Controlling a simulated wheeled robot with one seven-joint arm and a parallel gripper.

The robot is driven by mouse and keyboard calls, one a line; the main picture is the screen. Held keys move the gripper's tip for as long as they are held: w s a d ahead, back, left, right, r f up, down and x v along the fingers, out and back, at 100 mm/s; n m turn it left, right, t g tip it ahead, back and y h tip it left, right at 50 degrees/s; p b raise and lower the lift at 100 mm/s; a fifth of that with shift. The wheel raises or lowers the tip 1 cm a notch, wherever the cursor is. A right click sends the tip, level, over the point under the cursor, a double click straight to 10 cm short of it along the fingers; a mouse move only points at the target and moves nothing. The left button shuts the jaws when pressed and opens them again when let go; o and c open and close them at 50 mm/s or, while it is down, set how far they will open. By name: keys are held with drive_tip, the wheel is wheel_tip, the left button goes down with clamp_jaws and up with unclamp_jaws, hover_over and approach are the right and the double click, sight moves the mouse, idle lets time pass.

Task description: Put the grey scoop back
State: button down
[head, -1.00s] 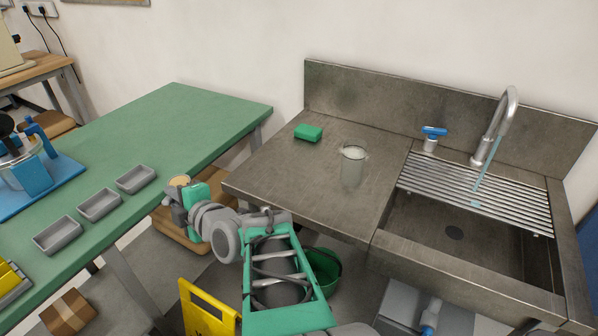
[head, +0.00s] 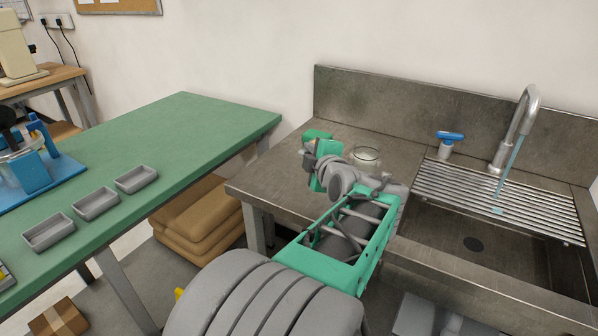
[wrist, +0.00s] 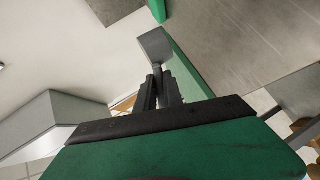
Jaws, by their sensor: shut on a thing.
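My gripper (wrist: 160,92) is shut on the grey scoop (wrist: 156,46) in the wrist view. The scoop sticks out past the fingertips, with its thin handle between the fingers and its wider grey end beyond them. I cannot make out the scoop clearly in the head view.
The green table (head: 190,130) on the left holds several small grey trays, one of them at its near edge (head: 136,179). A tap (head: 524,115) runs water over a drying rack (head: 500,197) on the right. Brown sacks (head: 200,220) lie below the table.

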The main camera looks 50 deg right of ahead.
drive_tip(key=w+d+f, duration=0.1)
drive_tip(key=w+f, duration=0.1)
drive_tip(key=w+d+f, duration=0.1)
drive_tip(key=w+f, duration=0.1)
drive_tip(key=w+d+f, duration=0.1)
drive_tip(key=w+f, duration=0.1)
drive_tip(key=shift+f, duration=0.3)
drive_tip(key=shift+w+f, duration=0.1)
drive_tip(key=shift+f, duration=1.5)
drive_tip(key=shift+f, duration=0.15)
drive_tip(key=c, duration=1.5)
unclamp_jaws()
